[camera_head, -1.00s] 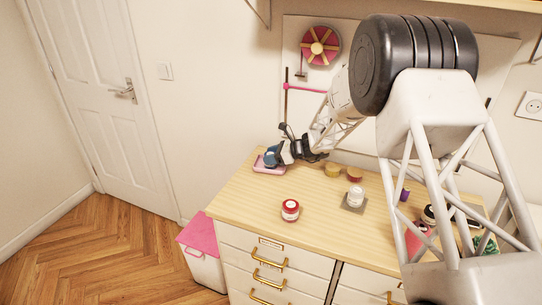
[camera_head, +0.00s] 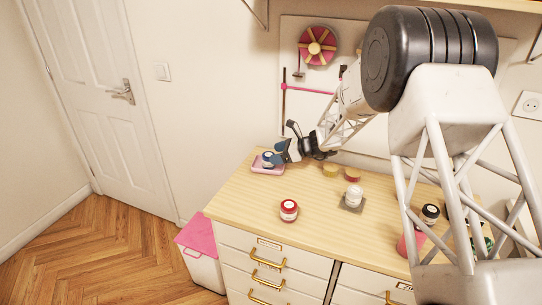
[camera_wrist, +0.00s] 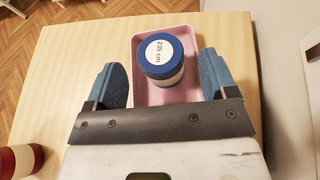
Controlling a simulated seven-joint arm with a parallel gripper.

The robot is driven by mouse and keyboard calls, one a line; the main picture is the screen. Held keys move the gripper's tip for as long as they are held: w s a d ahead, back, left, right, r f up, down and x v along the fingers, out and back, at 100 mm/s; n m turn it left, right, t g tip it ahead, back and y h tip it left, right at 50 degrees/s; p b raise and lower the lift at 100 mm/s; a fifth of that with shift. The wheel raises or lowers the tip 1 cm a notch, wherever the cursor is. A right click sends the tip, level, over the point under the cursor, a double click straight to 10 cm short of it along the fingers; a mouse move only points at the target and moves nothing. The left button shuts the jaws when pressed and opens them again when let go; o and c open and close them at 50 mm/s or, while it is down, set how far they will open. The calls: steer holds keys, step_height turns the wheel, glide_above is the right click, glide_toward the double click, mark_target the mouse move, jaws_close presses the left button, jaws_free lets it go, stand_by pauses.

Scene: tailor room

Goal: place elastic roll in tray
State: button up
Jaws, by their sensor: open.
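A roll with a blue top and a white label reading "225 cm" (camera_wrist: 163,52) stands upright in the pink tray (camera_wrist: 190,97); I take it to be the elastic roll. In the head view the roll (camera_head: 267,156) and the tray (camera_head: 262,170) are at the back left corner of the wooden top. My gripper (camera_wrist: 162,62) is open, its blue fingers spread to the left and right of the roll with gaps to both. In the head view my gripper (camera_head: 279,157) is just right of the roll and partly covers the tray's right side.
A red-topped roll (camera_head: 289,210) stands near the front edge. A white-topped roll (camera_head: 354,195) sits on a grey square further right. Low yellow (camera_head: 330,170) and red (camera_head: 352,174) pieces lie at the back. The wood between the tray and the red-topped roll is clear.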

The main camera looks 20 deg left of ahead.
steer(key=v, duration=0.8)
steer(key=shift+d, duration=0.2)
stand_by(0.6)
steer(key=s+d+r+n+t+h, duration=0.1)
steer(key=s+d+r+n+h, duration=0.25)
steer(key=s+d+r, duration=0.6)
steer(key=s+d+r+n+h, duration=0.2)
steer(key=s+d+r+n, duration=0.4)
steer(key=s+d, duration=0.6)
steer(key=s+d+r+n+t+h, duration=0.1)
steer(key=s+d+n+h, duration=0.2)
steer(key=s+d, duration=0.8)
steer(key=s+d+n+t+h, duration=0.2)
steer(key=s+d+h, duration=0.3)
steer(key=s+d, duration=0.5)
steer(key=s+n, duration=0.1)
steer(key=s, duration=0.7)
steer(key=shift+d+r+t, duration=0.3)
steer(key=shift+d+r, duration=0.05)
